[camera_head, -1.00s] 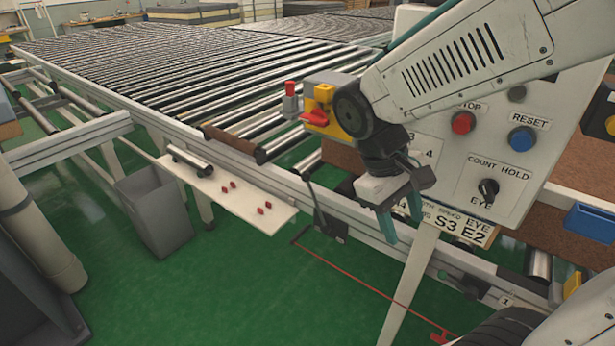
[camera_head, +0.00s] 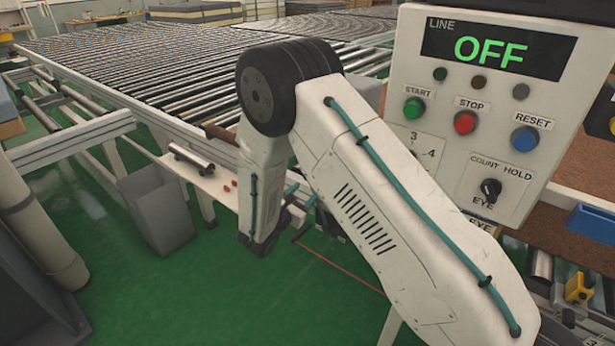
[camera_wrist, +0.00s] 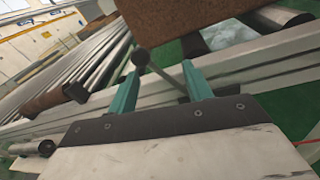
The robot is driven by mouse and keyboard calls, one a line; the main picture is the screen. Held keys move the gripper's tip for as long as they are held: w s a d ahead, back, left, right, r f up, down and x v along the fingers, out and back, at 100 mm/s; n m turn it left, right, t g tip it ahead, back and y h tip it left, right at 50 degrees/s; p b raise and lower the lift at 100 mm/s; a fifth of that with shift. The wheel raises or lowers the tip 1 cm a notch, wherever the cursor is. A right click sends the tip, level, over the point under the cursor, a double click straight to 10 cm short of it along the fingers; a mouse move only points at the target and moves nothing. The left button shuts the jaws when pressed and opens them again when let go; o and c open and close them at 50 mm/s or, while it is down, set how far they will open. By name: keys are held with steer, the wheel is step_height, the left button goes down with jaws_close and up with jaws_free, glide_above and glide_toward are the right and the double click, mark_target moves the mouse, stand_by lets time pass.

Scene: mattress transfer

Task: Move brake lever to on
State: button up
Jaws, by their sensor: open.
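The brake lever is a dark rod with a round black knob (camera_wrist: 140,57) in the wrist view. It slants from the knob down to the right, in front of the grey rail. My gripper (camera_wrist: 160,82) is open, its two teal fingers on either side of the lever in the picture. I cannot tell whether a finger touches it. In the head view my own arm hides most of the gripper and lever. Part of the dark lever mount (camera_head: 328,224) shows beside the arm. No on or off mark for the lever is readable.
A control panel (camera_head: 560,130) reading LINE OFF stands right of the arm. The roller conveyor (camera_head: 150,75) runs behind. A brown block (camera_wrist: 180,25) sits close above the lever in the wrist view. A grey bin (camera_head: 155,215) stands on the green floor at left.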

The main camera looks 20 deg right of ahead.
mark_target(305, 178)
steer(key=shift+w+a+r+n+t+y, duration=0.2)
steer(key=shift+w+a+n+t, duration=0.15)
steer(key=shift+w, duration=0.2)
steer(key=shift+w+a+r+n+t+y, duration=0.15)
steer(key=shift+w+a+t+y, duration=0.05)
steer(key=shift+w+t, duration=0.3)
steer(key=x, duration=0.7)
steer(key=shift+w+d, duration=0.1)
steer(key=shift+d, duration=0.05)
jaws_close()
steer(key=shift+a, duration=0.2)
